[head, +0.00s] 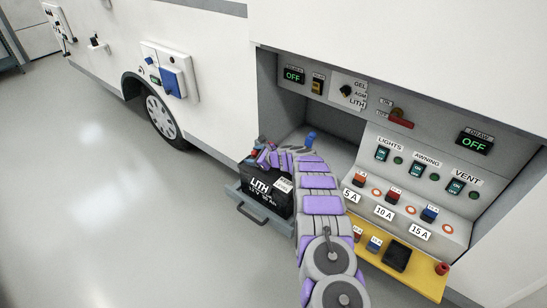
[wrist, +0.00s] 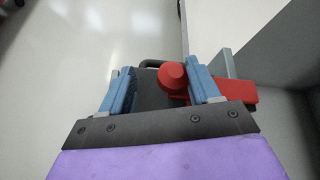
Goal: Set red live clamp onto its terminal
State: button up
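The black battery (head: 262,188) marked LITH sits on a grey pull-out tray (head: 248,212) at the open bay. My gripper (head: 264,152) is over the battery's top, partly hidden by my arm. In the wrist view my gripper's two blue fingers (wrist: 160,90) stand apart. The red clamp (wrist: 174,75), with a round knob, shows between them, close to the right finger. Its red body (wrist: 238,92) runs on to the right behind that finger. I cannot tell whether finger and clamp touch. The terminal under it is hidden.
A blue knob-like part (head: 310,138) stands to the right of my gripper. The panel (head: 420,180) with switches and fuses is on the right, above a yellow shelf (head: 425,275). The bay's grey wall (wrist: 270,45) is close on the right. The floor at left is clear.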

jog(key=p+v, duration=0.2)
jog(key=v, duration=1.4)
jog(key=shift+d, duration=0.2)
jog(key=shift+w+a, duration=0.1)
jog(key=shift+a, duration=0.1)
jog(key=s+a+r+n+g+y, duration=0.25)
jog(key=s+a+r+n, duration=0.4)
jog(key=s+r, duration=0.45)
jog(key=s+a+r+n+g+h, duration=0.25)
jog(key=s+r+n+g, duration=0.4)
jog(key=s, duration=0.85)
jog(key=s+d+n+h, duration=0.3)
jog(key=s+d, duration=0.4)
jog(key=s, duration=0.4)
jog(key=s+d+r+n+h, duration=0.1)
jog(key=s+d+n+h, duration=0.2)
jog(key=s+d, duration=0.4)
jog(key=s+d+r+n+g+h, duration=0.1)
jog(key=s+d+n+h, duration=0.2)
jog(key=s, duration=1.2)
jog(key=d, duration=0.3)
jog(key=shift+d, duration=0.4)
